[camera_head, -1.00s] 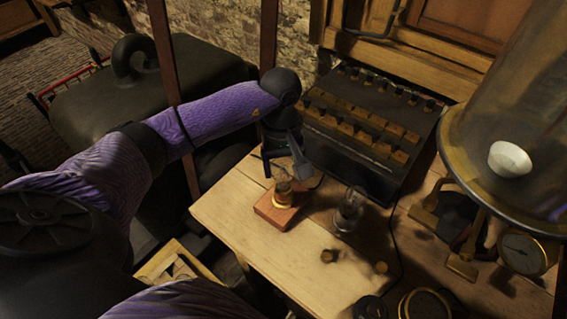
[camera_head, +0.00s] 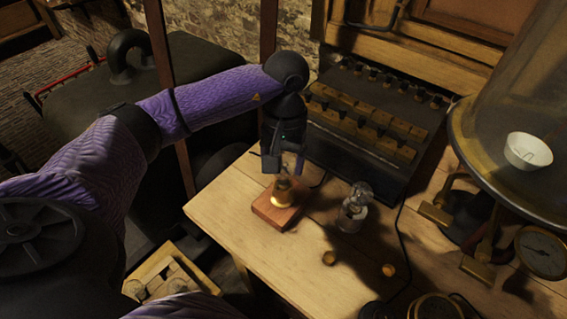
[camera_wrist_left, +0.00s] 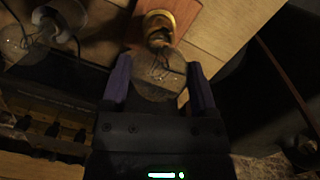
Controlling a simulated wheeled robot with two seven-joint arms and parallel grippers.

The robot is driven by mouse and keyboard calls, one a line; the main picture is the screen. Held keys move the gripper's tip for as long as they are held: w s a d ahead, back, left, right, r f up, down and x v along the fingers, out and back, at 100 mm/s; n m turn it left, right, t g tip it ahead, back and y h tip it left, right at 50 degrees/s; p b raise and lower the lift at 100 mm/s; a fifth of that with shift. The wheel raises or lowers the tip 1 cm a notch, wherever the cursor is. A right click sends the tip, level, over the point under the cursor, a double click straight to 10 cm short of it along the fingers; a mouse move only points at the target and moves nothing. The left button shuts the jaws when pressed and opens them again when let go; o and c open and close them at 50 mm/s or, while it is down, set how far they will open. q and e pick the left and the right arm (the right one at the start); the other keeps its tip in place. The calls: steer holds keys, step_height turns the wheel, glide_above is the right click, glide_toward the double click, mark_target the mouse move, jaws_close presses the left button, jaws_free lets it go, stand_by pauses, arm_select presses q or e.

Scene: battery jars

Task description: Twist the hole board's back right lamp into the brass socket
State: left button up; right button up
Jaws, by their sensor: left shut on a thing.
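The brass socket (camera_head: 283,199) stands on a small red-brown wooden block (camera_head: 266,211) on the table; the socket also shows in the left wrist view (camera_wrist_left: 176,14). My left gripper (camera_head: 284,173) points down just above it. In the left wrist view its fingers (camera_wrist_left: 160,88) are shut on the clear glass bulb of a lamp (camera_wrist_left: 155,68). The lamp's base end points at the socket's mouth and appears to be at or in it; how deep it sits cannot be told. I cannot make out the hole board for certain. My right gripper is out of view.
A clear glass lamp (camera_head: 357,196) stands close to the right of the block. Small brass pieces (camera_head: 329,258) lie nearer the front. A black case with brass-coloured rows (camera_head: 375,118) stands behind. A large glass vessel (camera_head: 510,110) is at the right. The table's left front is clear.

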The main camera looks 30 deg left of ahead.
arm_select(q)
steer(key=shift+m, duration=0.3)
steer(key=shift+f, duration=0.1)
steer(key=shift+f+m+b, duration=0.15)
steer(key=shift+m+b, duration=0.45)
steer(key=m+b, duration=0.2)
steer(key=m, duration=0.1)
steer(key=shift+m+y, duration=0.3)
steer(key=shift+a+m+b, duration=0.1)
steer(key=shift+m+b, duration=0.3)
steer(key=shift+a+m, duration=0.2)
steer(key=shift+m, duration=0.2)
